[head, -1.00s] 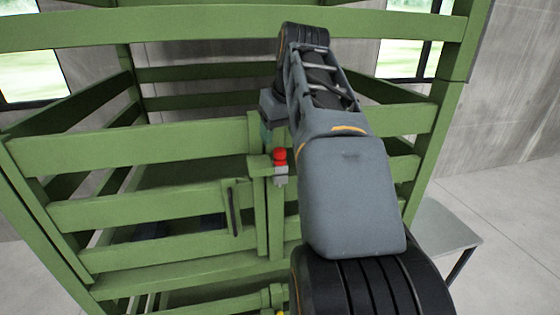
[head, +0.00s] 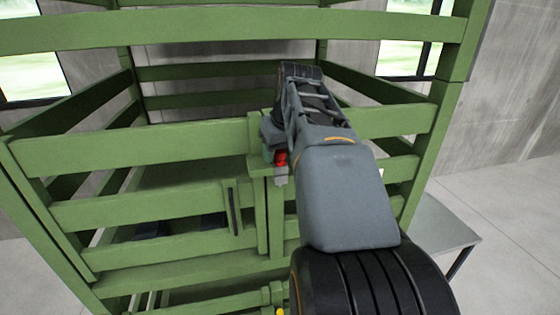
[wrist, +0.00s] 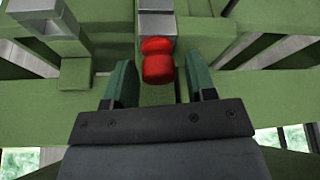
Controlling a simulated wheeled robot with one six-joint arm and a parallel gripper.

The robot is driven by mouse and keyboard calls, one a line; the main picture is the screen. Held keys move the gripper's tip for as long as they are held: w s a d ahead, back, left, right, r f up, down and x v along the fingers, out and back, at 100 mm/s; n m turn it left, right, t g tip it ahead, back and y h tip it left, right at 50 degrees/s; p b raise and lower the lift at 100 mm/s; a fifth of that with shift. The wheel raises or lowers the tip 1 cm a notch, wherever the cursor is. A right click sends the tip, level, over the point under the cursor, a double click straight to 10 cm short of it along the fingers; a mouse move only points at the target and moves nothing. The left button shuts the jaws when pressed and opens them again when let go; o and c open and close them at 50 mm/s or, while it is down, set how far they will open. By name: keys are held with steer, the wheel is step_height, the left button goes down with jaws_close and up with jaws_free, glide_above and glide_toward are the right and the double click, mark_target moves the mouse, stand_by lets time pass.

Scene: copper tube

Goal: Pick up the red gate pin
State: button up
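The red gate pin (head: 281,158) has a rounded red knob and sits in a small metal holder (head: 281,176) on the green gate's post. In the head view the knob is partly hidden by my gripper (head: 268,152), which is right beside it. In the wrist view the red knob (wrist: 157,62) shows between the two green fingertips of my gripper (wrist: 161,82). The fingers are apart, with visible gaps on both sides of the knob. Whether the fingertips reach past the knob in depth is hard to tell.
Green slatted rails (head: 130,150) form a pen around the gate, close to my arm. A dark upright handle (head: 235,210) is left of the pin. A bit of yellow (head: 281,312) shows below. A grey bench (head: 445,235) stands at the right on open floor.

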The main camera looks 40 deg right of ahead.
steer(key=c, duration=0.8)
steer(key=shift+r, duration=0.1)
steer(key=shift+r, duration=4.9)
